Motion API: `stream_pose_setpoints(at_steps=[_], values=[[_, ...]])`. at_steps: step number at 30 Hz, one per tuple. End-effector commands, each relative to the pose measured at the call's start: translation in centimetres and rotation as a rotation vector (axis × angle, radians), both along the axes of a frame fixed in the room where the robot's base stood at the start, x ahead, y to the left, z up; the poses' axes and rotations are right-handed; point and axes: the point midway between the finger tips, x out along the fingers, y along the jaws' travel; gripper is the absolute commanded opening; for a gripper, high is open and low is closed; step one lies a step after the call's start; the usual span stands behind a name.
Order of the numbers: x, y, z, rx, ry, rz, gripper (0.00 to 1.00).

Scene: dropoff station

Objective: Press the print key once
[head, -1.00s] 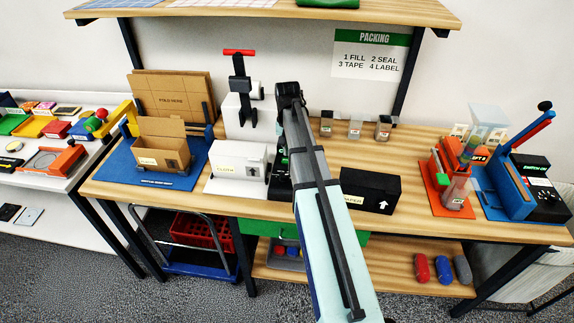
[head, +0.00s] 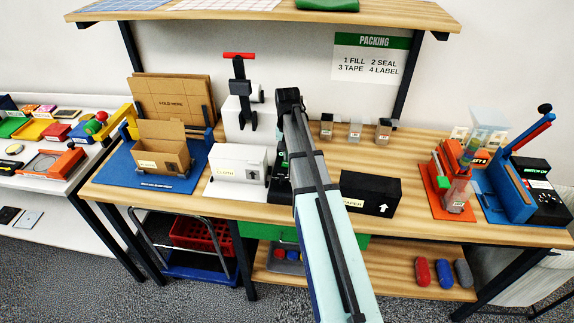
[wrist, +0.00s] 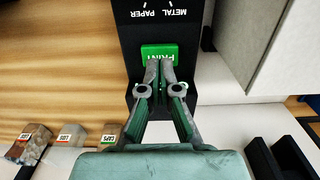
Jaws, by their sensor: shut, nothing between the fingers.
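The green print key (wrist: 160,53) shows in the wrist view on a black device (wrist: 160,22), with its lettering upside down. My gripper (wrist: 159,72) is shut and empty. Its fingertips are at the key's near edge in the picture and cover part of its lettering. I cannot tell whether they touch the key or hover just over it. In the head view the black device (head: 281,190) shows only in part, beside the white carton, and my arm hides the key and the fingertips.
A white carton (head: 238,163) stands close left of the device, and a black box (head: 369,192) stands to its right. Several small jars (head: 355,130) stand behind. An open cardboard box (head: 161,150) is further left, and an orange stand (head: 449,190) is at the right.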

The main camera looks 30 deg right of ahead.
Motion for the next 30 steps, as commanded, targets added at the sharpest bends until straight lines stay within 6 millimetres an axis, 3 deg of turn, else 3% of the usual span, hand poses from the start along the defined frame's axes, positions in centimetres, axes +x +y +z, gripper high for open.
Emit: stream_pose_setpoints(at_steps=[30], values=[[0.0,0.0,-0.58,0.0,0.0,0.0,0.0]])
